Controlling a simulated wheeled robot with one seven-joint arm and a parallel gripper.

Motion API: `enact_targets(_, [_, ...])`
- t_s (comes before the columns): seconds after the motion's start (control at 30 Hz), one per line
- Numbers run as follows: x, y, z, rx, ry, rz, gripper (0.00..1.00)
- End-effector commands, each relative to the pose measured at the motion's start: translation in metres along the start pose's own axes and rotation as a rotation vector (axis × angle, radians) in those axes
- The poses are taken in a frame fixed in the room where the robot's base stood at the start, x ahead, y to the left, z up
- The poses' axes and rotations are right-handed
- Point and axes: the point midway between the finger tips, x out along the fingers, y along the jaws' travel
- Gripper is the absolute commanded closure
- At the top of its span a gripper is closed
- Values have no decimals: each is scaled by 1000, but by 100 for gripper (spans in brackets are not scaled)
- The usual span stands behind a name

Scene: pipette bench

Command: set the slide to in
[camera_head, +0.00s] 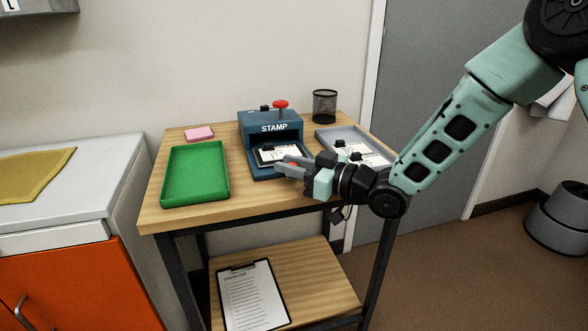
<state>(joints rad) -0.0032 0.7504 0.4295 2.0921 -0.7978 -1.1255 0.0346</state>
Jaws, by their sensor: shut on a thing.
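The blue stamp machine (258,123), marked STAMP and topped with a red knob, stands at the back middle of the wooden table. Its slide (259,168) sticks out of the front opening toward me, with a white card (278,153) lying on it. My gripper (283,169) is at the slide's front right edge, coming from the right. The fingers hide most of that grip, and the slide's back end is hidden inside the machine.
A green tray (194,200) is on the left, with a pink pad (199,134) behind it. A grey tray (325,142) with cards and small dark pieces is close behind my gripper. A black mesh cup (324,106) stands at the back right.

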Motion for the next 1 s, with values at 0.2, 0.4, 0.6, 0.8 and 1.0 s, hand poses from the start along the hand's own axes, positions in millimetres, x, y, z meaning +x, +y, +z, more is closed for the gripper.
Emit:
enact_targets(0.2, [15,14,0,0,0,0,100])
enact_targets(0.4, [14,14,0,0,0,0,100])
enact_targets(0.6, [14,14,0,0,0,0,59])
enact_targets(0.8, [14,14,0,0,0,0,59])
enact_targets(1.0, [-5,16,0,0,-2,3,59])
